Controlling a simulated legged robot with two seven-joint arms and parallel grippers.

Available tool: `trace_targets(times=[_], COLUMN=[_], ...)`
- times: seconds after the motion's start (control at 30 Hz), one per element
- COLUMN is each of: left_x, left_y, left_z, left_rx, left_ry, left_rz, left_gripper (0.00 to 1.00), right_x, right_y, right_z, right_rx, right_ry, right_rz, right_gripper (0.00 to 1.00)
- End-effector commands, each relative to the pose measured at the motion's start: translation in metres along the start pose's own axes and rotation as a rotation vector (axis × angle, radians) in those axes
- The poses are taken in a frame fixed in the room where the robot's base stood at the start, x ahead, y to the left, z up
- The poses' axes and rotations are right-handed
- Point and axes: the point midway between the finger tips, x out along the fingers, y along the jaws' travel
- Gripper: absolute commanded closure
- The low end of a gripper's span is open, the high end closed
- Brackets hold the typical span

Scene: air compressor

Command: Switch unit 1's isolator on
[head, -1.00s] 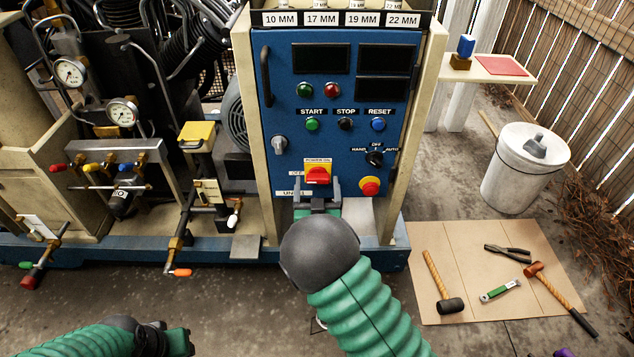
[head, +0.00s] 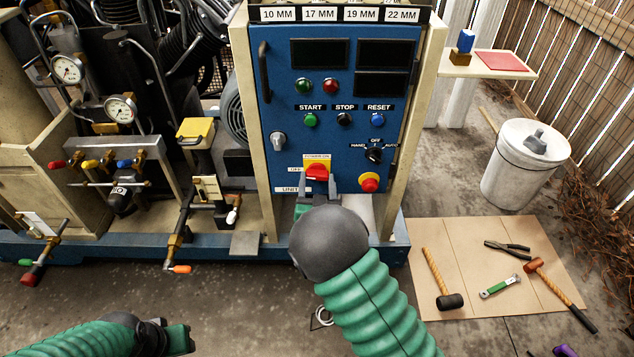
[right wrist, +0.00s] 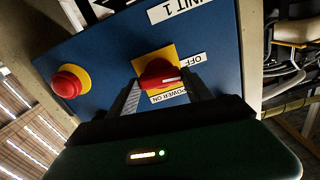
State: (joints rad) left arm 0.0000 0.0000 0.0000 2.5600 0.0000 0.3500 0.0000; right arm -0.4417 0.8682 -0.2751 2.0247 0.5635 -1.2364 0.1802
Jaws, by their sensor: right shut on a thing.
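Unit 1's isolator (head: 317,171) is a red rotary handle on a yellow plate, low on the blue control panel (head: 283,225). In the right wrist view the red handle (right wrist: 158,75) sits between my fingers, with OFF and POWER ON labels beside it and UNIT 1 printed nearby. My right gripper (head: 318,180) is shut on the red handle, its fingers on either side. My right wrist hides part of the panel's lower edge. My left gripper (head: 180,338) is low at the left, away from the panel; its fingers are too unclear to judge.
A red mushroom button on yellow (head: 369,182) is just right of the isolator. A rotary selector (head: 374,156) and START, STOP and RESET buttons are above. A grey knob (head: 278,141) is at left. Tools lie on cardboard (head: 450,250) at the right.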

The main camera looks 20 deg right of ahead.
Motion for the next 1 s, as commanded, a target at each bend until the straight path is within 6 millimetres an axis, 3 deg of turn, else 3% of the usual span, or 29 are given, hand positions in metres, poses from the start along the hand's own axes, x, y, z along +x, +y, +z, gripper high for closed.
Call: trace_targets(times=[1.0], left_x=[0.029], left_y=[0.0], left_z=[0.007], left_rx=[0.0], left_ry=[0.0], left_rz=[0.0], left_gripper=[0.64], right_x=[0.0], right_y=[0.004], right_z=[0.004], right_rx=[0.943], right_ry=[-0.001], right_rz=[0.004], right_gripper=[0.82])
